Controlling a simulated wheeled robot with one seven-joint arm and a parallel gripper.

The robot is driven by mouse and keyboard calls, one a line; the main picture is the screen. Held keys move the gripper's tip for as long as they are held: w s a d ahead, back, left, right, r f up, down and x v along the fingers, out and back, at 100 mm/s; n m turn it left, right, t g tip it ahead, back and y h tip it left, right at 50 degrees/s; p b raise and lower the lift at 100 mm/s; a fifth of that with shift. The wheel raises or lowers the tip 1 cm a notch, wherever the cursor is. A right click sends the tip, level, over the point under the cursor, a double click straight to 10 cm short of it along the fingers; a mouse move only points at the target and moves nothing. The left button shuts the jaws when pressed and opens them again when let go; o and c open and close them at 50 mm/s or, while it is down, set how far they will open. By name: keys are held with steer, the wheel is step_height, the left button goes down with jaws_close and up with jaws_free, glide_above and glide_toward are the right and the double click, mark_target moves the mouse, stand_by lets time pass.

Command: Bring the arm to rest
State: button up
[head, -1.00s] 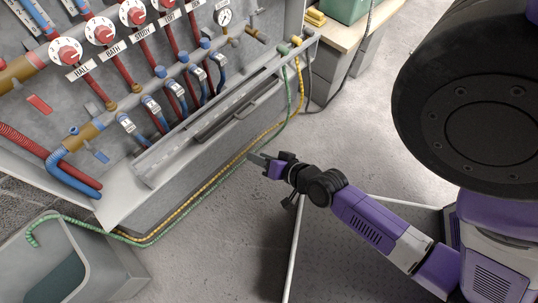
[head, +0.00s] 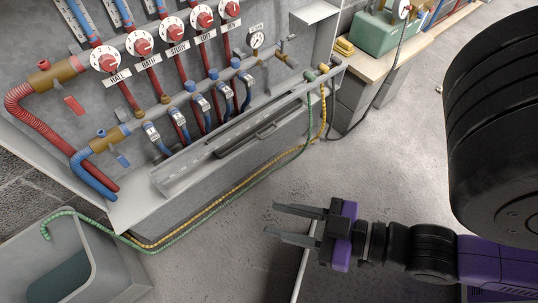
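My gripper (head: 272,222) is in the lower middle of the head view, above the bare concrete floor. Its two dark grey fingers point left and stand apart, with nothing between them. My purple and black arm reaches in from the right edge. The gripper is clear of the wall cabinet and of the hoses on the floor.
A manifold cabinet (head: 130,218) with dials, red and blue pipes and a gauge (head: 257,40) fills the upper left. Green (head: 225,208) and yellow hoses run along its base. A grey bin (head: 95,262) stands lower left. A workbench (head: 385,67) stands at the back.

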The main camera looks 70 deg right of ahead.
step_height(320, 180, up, 18)
steer(key=p, duration=1.7)
steer(key=shift+f, duration=0.2)
